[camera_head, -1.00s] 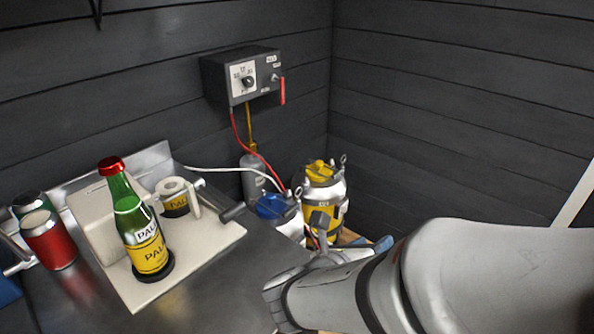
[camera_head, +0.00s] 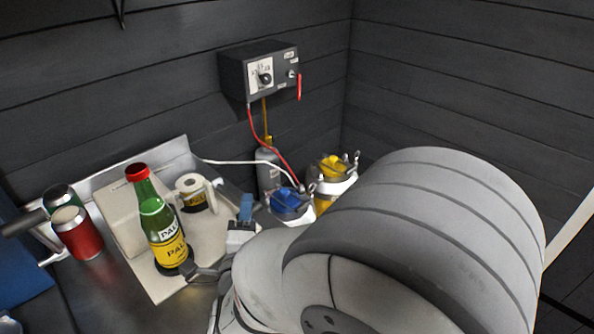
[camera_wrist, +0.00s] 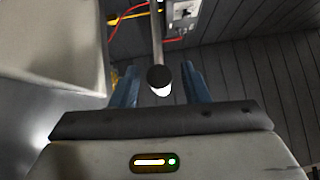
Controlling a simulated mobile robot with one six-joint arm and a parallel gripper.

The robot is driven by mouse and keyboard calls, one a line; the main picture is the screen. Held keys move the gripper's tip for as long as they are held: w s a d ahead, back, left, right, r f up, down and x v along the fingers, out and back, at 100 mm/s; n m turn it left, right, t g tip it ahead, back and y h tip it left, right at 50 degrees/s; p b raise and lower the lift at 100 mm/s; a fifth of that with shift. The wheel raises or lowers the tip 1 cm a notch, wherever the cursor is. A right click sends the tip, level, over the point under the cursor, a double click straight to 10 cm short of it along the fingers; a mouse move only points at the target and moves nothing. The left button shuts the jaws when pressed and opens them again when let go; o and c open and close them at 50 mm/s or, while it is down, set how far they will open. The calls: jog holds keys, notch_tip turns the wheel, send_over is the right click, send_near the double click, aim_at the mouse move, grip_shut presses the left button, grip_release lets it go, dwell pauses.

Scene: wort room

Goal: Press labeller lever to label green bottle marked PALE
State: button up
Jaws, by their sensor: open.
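The green bottle (camera_head: 153,215) has a red cap, and white and yellow labels reading PALE. It stands upright on a dark round pad on the pale labeller (camera_head: 124,222), left of my gripper. The label roll (camera_head: 188,184) sits behind the bottle. The labeller lever's dark handle (camera_head: 230,188) is partly hidden by my gripper (camera_head: 241,222) in the head view. In the wrist view, the lever's round dark end (camera_wrist: 160,76) lies between the two blue fingers of my open gripper (camera_wrist: 159,86), with gaps at both sides. Contact cannot be told.
A red can (camera_head: 78,235) and a green can (camera_head: 58,197) stand left of the labeller. A blue-topped vessel (camera_head: 288,203) and a yellow-topped keg (camera_head: 334,180) stand behind my arm.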

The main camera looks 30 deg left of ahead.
jog(key=shift+x, duration=1.1)
grip_shut()
